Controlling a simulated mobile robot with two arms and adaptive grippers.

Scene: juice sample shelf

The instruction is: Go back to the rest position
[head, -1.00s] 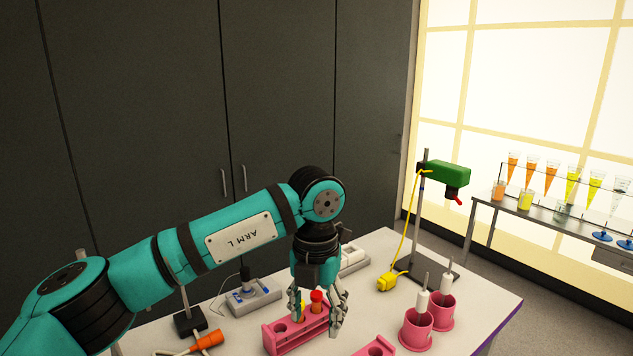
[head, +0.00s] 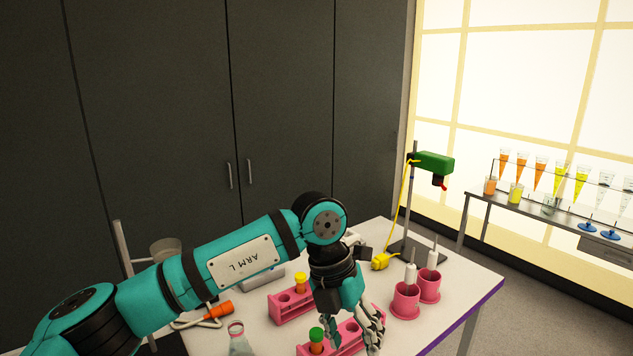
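My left gripper (head: 354,334) points down at the front of the white table (head: 442,312), with its fingers apart. It is over or beside the right part of the near pink tube rack (head: 351,328) and covers part of it. I see nothing held, but the space between the fingers is partly hidden. A green-capped tube (head: 316,336) stands in the near rack, left of the gripper. The far pink rack (head: 281,310) is behind and left of the gripper, with a yellow-capped tube (head: 300,283) in it. My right gripper is out of view.
Two pink cups (head: 405,302) with white-handled tools stand to the right. A stand with a green device (head: 433,161) and a yellow plug (head: 381,262) are behind them. A glass flask (head: 239,340) and an orange-ended cable (head: 218,309) are at left. A sample shelf (head: 556,211) stands far right.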

